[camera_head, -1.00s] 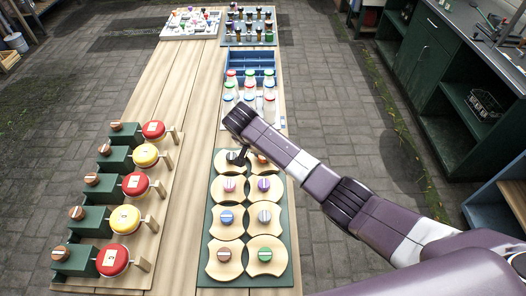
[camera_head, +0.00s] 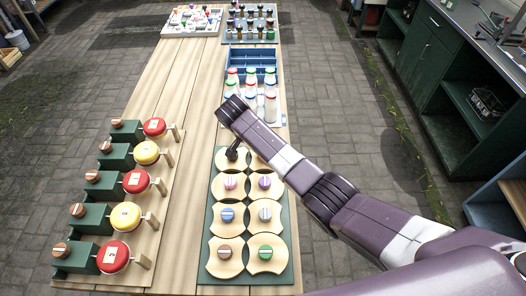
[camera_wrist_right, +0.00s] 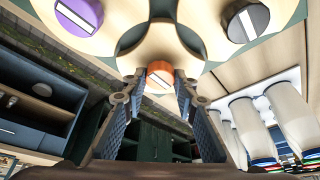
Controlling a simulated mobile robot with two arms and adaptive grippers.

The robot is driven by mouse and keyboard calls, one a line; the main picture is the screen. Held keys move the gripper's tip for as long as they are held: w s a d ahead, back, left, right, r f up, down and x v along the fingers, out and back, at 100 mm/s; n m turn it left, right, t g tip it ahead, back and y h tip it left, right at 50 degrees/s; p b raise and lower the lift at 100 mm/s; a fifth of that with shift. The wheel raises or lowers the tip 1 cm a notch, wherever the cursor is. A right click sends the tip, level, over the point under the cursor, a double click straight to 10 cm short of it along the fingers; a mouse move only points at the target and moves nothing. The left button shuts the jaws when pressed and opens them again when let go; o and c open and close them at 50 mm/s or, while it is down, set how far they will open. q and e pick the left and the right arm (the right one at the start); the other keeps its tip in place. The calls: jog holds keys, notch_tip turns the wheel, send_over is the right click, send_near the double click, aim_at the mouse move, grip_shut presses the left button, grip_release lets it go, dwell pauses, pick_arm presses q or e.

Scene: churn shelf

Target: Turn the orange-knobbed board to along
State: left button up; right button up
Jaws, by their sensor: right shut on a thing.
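The orange knob (camera_wrist_right: 160,73) sits between the fingertips of my right gripper (camera_wrist_right: 160,88) in the right wrist view. The gripper is shut on it. The knob's white stripe is slanted in that view. Its pale wooden board (camera_wrist_right: 160,43) lies between the board with the purple knob (camera_wrist_right: 79,14) and the one with the black knob (camera_wrist_right: 248,21). In the head view my right forearm covers the orange knob and much of its board. My left gripper is in neither view.
The other boards lie in two columns on a green base (camera_head: 250,279). Bottles (camera_head: 250,90) stand beyond them, before a blue crate (camera_head: 252,54). Bare tabletop (camera_head: 190,140) lies between.

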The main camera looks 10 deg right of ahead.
jog(key=o, duration=1.2)
jog(key=shift+c, duration=0.2)
jog(key=shift+r, duration=0.1)
jog(key=v, duration=1.2)
jog(key=shift+s, duration=0.1)
